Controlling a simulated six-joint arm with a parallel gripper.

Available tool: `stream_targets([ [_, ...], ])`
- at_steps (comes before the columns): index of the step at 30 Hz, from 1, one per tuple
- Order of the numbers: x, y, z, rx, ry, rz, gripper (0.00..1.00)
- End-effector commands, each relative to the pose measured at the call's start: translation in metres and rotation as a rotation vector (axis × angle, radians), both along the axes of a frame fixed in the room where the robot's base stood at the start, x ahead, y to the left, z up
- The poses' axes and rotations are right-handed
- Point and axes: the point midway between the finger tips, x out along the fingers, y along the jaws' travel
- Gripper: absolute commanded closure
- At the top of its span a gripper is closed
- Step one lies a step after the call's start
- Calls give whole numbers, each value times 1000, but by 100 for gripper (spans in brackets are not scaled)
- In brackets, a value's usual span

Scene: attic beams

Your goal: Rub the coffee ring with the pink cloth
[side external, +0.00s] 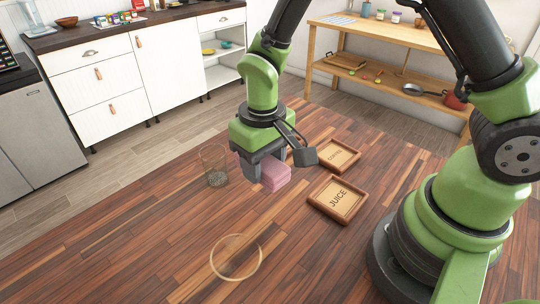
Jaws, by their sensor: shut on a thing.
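The coffee ring (261,262) is a thin pale brown circle on the wooden table, toward the front. My gripper (264,182) is above the table, behind and a little right of the ring. It is shut on the pink cloth (274,176), a folded block that sticks out below and between the fingers. The cloth is apart from the ring. Whether the cloth touches the table, I cannot tell.
A clear glass (214,166) stands just left of my gripper. Two wooden trays lie to the right, one marked JUICE (338,199) and one behind it (339,155) with lettering. The table's front left (120,250) is clear around the ring.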

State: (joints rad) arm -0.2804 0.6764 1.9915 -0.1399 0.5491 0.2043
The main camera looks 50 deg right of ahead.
Motion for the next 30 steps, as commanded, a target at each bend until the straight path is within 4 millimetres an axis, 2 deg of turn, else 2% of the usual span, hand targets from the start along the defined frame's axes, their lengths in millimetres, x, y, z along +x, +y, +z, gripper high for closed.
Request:
stream_targets([
  [6,-11,77,-9,0,-1,17,72],
  [9,-23,109,-13,-1,0,14,72],
  [12,-33,132,-16,0,-1,10,72],
  [15,-40,144,-18,-1,1,5,72],
  [18,-42,148,-21,-1,1,2,72],
  [30,-42,147,-51,-2,2,0,72],
])
